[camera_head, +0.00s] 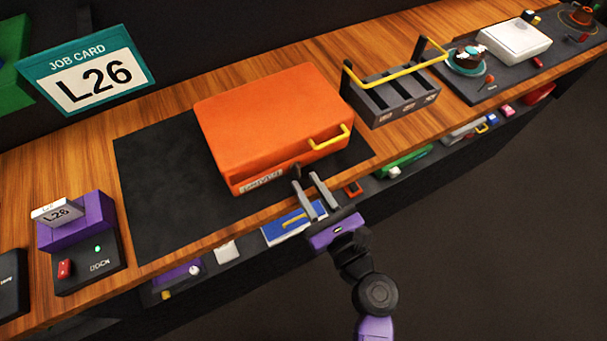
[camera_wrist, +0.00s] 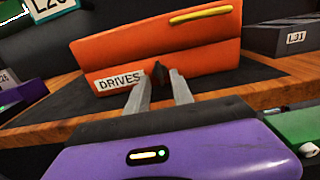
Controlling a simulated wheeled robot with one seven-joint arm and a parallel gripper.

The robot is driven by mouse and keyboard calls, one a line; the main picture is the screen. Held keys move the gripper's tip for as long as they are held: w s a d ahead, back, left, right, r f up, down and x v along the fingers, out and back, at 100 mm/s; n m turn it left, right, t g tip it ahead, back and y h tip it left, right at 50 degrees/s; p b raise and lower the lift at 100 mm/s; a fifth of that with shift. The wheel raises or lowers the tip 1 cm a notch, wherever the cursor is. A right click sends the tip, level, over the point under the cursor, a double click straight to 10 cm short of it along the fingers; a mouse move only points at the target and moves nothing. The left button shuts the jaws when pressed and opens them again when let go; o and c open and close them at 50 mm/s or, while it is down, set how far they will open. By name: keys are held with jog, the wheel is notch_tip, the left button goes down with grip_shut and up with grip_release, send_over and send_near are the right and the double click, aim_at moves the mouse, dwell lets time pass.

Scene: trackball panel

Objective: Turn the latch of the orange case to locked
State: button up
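The orange case (camera_head: 265,115) lies shut on a black mat (camera_head: 160,190) on the wooden bench. It has a yellow handle (camera_head: 330,138) and a white "DRIVES" label (camera_wrist: 119,81) on its front face. A small dark latch knob (camera_wrist: 160,73) stands on the front face, right of the label. My gripper (camera_head: 306,184) is in front of the case with its two grey fingers apart. In the wrist view the fingertips (camera_wrist: 158,78) stand on either side of the knob. I cannot tell whether they touch it.
A dark tray (camera_head: 395,95) with a yellow handle stands right of the case. A purple block with an L26 card (camera_head: 57,212) sits on a black box at the left. A job card (camera_head: 92,77) reading L26 stands behind. Various items line the shelf below the bench edge.

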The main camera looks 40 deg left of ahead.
aim_at(297, 170)
jog(key=shift+x, duration=1.3)
grip_shut()
